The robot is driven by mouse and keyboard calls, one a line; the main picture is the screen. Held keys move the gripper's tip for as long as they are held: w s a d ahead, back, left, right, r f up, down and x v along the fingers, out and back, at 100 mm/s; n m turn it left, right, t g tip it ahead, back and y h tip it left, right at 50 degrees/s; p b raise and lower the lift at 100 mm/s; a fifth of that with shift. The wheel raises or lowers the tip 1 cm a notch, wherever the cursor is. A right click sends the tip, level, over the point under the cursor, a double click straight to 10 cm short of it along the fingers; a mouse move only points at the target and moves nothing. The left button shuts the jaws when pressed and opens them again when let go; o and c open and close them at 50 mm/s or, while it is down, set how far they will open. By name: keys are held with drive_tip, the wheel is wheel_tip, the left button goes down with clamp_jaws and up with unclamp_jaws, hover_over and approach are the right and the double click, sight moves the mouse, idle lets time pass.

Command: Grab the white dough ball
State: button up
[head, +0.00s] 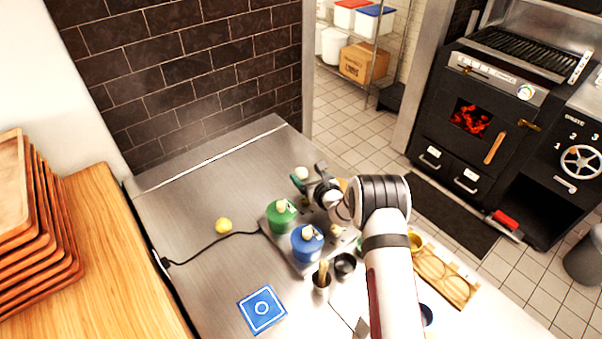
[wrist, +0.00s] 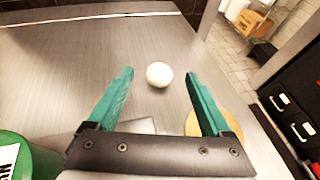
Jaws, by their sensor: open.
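The white dough ball (wrist: 159,75) rests on the steel counter (wrist: 60,75). In the wrist view it shows beyond my gripper (wrist: 160,77), between the lines of its two green fingers. The fingers are spread wide and hold nothing; I cannot tell how far above the counter they are. In the head view the white ball (head: 302,173) shows at the tip of my gripper (head: 305,182), partly hidden by it.
A green canister (head: 281,217) and a blue canister (head: 307,247) stand left of my arm. A round wooden piece (wrist: 216,127) lies near the right finger. A yellow ball (head: 223,226) and a blue square (head: 262,309) lie on the counter. The counter's far left is clear.

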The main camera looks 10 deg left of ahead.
sight(302, 171)
drive_tip(key=x, duration=0.4)
drive_tip(key=shift+s+f, duration=0.1)
drive_tip(key=shift+f, duration=0.15)
clamp_jaws()
